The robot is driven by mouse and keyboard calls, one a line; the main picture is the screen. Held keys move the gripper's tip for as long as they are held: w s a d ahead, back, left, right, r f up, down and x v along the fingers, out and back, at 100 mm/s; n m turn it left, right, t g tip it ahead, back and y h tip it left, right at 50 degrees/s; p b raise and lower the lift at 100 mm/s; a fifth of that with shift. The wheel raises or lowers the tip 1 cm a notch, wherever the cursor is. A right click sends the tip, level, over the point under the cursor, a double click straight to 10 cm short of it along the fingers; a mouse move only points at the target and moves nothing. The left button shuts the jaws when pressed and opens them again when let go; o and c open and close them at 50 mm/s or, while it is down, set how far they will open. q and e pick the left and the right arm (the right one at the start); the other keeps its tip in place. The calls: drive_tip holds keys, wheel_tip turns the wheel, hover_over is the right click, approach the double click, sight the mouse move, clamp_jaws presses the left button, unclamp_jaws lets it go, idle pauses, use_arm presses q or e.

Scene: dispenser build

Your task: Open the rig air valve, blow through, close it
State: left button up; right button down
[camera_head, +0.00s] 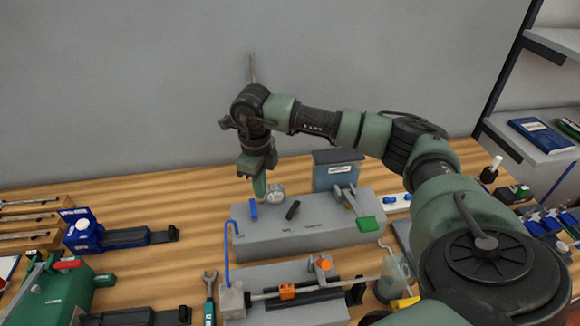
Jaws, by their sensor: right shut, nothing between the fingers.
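The grey test rig (300,232) stands on the bench in the middle. On its top are a blue lever (253,210), a round gauge (276,194), a black lever (293,210) and a green block (368,224). I cannot tell for certain which lever is the air valve. A blue tube (227,255) runs down from its left end. My right gripper (261,195) points down, shut and empty, just above the blue lever and left of the gauge. I cannot tell whether it touches the lever. My left gripper is out of view.
A fixture with an orange clamp (287,291) stands in front of the rig. A wrench (210,298) lies to its left. Blue (83,231) and green (55,295) fixtures stand further left. A glass jug (395,275) stands front right. A grey-blue box (337,170) is behind the rig.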

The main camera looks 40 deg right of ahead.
sight(253, 204)
drive_tip(key=shift+f, duration=0.15)
idle(0.3)
drive_tip(key=shift+f+b, duration=1.6)
drive_tip(key=shift+f, duration=0.25)
drive_tip(key=shift+s+a+f, duration=0.1)
drive_tip(key=shift+f, duration=0.1)
drive_tip(key=shift+a, duration=0.15)
drive_tip(key=shift+w+a, duration=0.25)
drive_tip(key=shift+w, duration=0.05)
drive_tip(key=shift+a, duration=0.1)
drive_tip(key=shift+a+b, duration=0.3)
drive_tip(key=shift+a, duration=0.2)
